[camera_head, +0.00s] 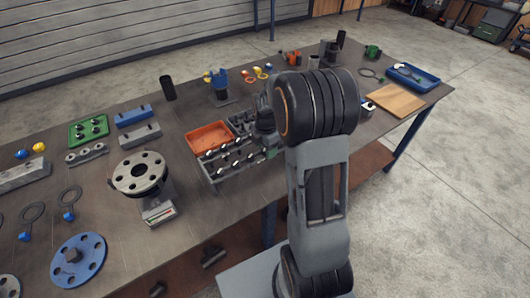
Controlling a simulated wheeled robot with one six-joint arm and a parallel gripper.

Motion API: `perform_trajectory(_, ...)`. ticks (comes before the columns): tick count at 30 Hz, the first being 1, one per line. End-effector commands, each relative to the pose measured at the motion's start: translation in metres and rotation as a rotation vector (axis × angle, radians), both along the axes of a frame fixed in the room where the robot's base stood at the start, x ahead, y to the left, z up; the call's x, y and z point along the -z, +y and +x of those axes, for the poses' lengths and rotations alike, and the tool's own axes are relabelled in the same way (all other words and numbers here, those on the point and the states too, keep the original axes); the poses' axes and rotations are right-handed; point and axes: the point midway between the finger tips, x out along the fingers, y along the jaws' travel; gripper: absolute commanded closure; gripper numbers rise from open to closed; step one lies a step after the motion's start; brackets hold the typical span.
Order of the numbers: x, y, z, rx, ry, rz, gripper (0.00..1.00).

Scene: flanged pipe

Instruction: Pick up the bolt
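Several bolts (235,164) with shiny heads stand in rows in a grey rack (214,180) near the table's front edge. Which one is the task's bolt I cannot tell. My gripper (271,150) is at the right end of the rack, close to the bolts. My own arm covers much of it. Its fingertips are too small and hidden to show whether they are open or shut, or whether they touch a bolt.
An orange bin (209,137) adjoins the rack. A grey flange (139,173) stands on the left, and a blue flange (78,260) lies nearer the front. A green tray (89,132) is further left. A wooden board (396,101) and blue tray (413,77) lie right.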

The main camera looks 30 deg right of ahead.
Motion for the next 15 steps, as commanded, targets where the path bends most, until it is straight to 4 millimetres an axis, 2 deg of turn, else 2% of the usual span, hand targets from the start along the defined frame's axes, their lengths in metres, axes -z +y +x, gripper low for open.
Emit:
perform_trajectory(2, -0.0002, 0.0, 0.0, 0.0, 0.0, 0.0, 0.49)
perform_trajectory(15, -0.0005, -0.0001, 0.0, 0.0, 0.0, 0.0, 0.91)
